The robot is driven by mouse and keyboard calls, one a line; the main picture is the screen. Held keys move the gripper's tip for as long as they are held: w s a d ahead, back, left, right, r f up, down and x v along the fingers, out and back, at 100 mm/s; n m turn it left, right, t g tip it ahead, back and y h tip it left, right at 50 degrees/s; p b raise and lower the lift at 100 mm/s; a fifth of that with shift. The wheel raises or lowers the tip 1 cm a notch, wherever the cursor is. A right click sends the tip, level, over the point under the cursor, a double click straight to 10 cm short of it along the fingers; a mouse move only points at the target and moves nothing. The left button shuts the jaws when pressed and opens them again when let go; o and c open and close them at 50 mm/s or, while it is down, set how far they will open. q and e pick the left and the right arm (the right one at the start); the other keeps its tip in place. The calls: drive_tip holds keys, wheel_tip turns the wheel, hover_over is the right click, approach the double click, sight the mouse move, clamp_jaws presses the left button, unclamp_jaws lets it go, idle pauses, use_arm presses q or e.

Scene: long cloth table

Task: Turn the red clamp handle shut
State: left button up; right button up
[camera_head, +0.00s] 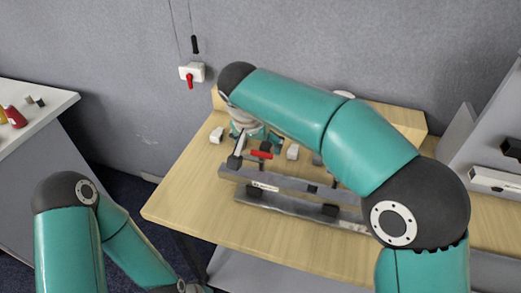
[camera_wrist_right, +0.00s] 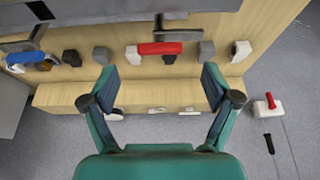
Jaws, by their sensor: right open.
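The red clamp handle (camera_head: 261,154) lies at the left part of the grey metal fixture on the wooden table. In the right wrist view the red handle (camera_wrist_right: 160,48) is a short horizontal bar, just beyond the fingertips and between their lines. My right gripper (camera_wrist_right: 156,88) is open, with nothing between its fingers and a gap to the handle. In the head view my right arm reaches over the table and hides part of the fixture; its gripper is largely hidden behind the handle area. My left arm is bent at lower left, its gripper out of view.
A wall switch (camera_head: 192,73) with a red lever hangs behind the table. Several small white and grey blocks, such as one white block (camera_head: 216,135), stand around the grey rails (camera_head: 300,186). The table front (camera_head: 180,215) is bare. A white side table (camera_head: 50,103) stands at left.

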sight(261, 153)
drive_tip(key=shift+x, duration=2.4)
drive_tip(key=c, duration=1.1)
drive_tip(key=shift+c, duration=0.2)
